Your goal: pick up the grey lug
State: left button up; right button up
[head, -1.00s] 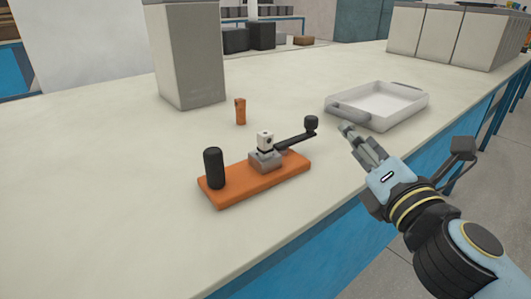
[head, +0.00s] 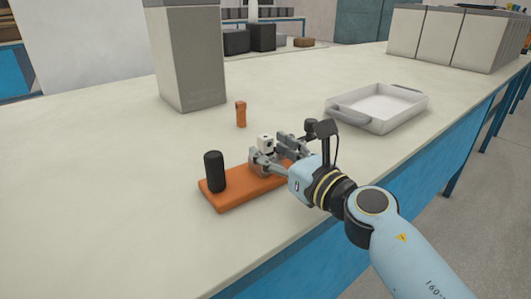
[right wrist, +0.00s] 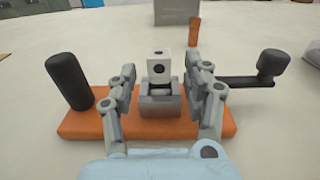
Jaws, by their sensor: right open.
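A pale grey-white block with dark round holes (head: 265,139) stands upright in a grey holder on an orange base (head: 238,193); I take it for the grey lug. In the right wrist view the block (right wrist: 165,62) rises above the grey holder (right wrist: 160,106), between my fingers. My right gripper (head: 271,149) is open, one finger on each side of the block and holder. It also shows in the right wrist view (right wrist: 162,82). I cannot tell whether either finger touches the block. My left gripper is not in view.
The base carries a black upright grip (head: 214,172) and a black-knobbed lever (right wrist: 272,65) close to my right finger. A small orange post (head: 241,114) stands behind. A white tray (head: 350,120) lies to the right, a grey box (head: 193,65) behind left. The left bench is clear.

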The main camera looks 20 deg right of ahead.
jog(key=shift+x, duration=1)
jog(key=shift+c, duration=0.3)
grip_shut()
jog(key=shift+r, duration=0.1)
